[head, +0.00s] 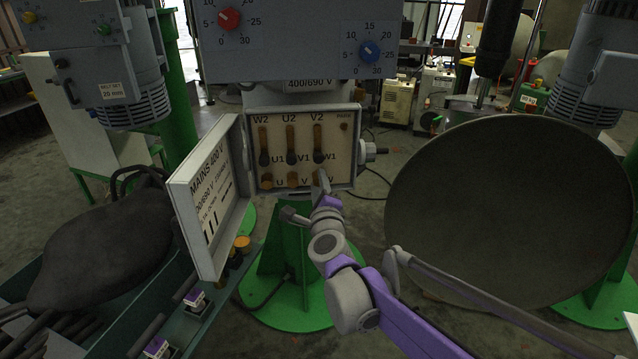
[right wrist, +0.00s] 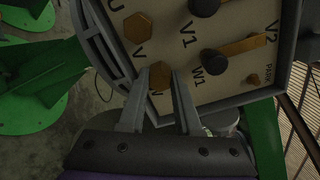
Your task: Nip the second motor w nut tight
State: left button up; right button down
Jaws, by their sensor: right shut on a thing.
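The open motor terminal box (head: 352,186) shows in the head view, with three brass links joining the upper and lower post rows. The bottom row has brass nuts; the U nut (head: 267,181) and V nut (head: 292,180) are bare. My right gripper (head: 320,184) reaches up to the bottom right post. In the right wrist view its two fingers (right wrist: 160,84) stand either side of the brass hex W nut (right wrist: 160,74), shut on it. The V nut also shows there (right wrist: 137,26). The fingers hide the W nut in the head view. My left gripper is not in view.
The box's lid (head: 212,205) hangs open on the left, beside the lower row. A cable gland (head: 369,151) sticks out at right. A large dark round disc (head: 510,220) stands right of my arm. A panel with red and blue dials (head: 290,40) is above.

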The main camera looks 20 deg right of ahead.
jog(key=c, duration=0.6)
grip_release()
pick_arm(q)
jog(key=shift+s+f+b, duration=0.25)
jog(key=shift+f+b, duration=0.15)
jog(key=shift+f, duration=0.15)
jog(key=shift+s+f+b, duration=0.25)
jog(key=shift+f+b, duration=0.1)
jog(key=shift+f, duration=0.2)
pick_arm(e)
jog(key=s+a, duration=0.1)
jog(key=s, duration=0.9)
jog(key=shift+s+a, duration=0.35)
